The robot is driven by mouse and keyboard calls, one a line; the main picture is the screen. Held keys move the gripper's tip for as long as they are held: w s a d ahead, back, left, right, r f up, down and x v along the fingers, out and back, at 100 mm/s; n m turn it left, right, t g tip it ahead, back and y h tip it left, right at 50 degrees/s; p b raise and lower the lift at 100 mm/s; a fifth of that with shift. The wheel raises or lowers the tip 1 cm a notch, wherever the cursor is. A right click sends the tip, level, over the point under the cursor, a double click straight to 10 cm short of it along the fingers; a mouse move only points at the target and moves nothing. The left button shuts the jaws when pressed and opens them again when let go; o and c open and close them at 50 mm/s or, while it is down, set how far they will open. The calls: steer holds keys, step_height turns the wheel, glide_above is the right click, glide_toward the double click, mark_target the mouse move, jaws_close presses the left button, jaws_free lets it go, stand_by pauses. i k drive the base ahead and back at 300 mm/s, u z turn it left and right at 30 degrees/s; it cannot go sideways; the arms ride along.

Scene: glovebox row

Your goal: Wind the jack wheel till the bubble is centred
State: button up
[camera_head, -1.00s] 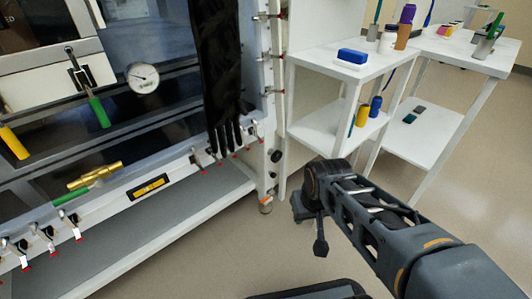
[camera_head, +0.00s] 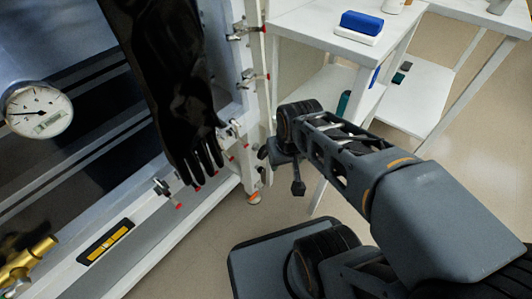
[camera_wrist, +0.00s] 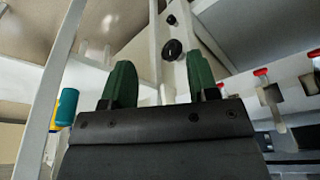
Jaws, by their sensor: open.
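A level with a yellow vial in a black frame (camera_head: 105,242) sits on the glovebox's lower front rail in the head view. The bubble is too small to make out. Dark round knobs (camera_head: 262,152) show on the glovebox's right end post, left of my arm's end. In the wrist view, a larger black knob (camera_wrist: 172,50) and a smaller one (camera_wrist: 171,19) are on that pale post. I cannot tell which, if either, is the jack wheel. My gripper (camera_wrist: 161,75) is open and empty, its green fingers apart, with the larger knob beyond the gap. The fingers are not clear in the head view.
A black glove (camera_head: 180,90) hangs at the glovebox front. Red-tipped clamps (camera_head: 168,190) line its frame. A dial gauge (camera_head: 38,110) and a brass fitting (camera_head: 25,265) are at left. A white shelf table (camera_head: 330,35) with a blue block (camera_head: 362,22) stands close behind my arm.

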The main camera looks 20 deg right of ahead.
mark_target(262, 155)
steer(key=z, duration=0.05)
steer(key=k, duration=0.85)
steer(key=u, duration=0.55)
steer(key=i, duration=0.4)
steer(key=u, duration=0.25)
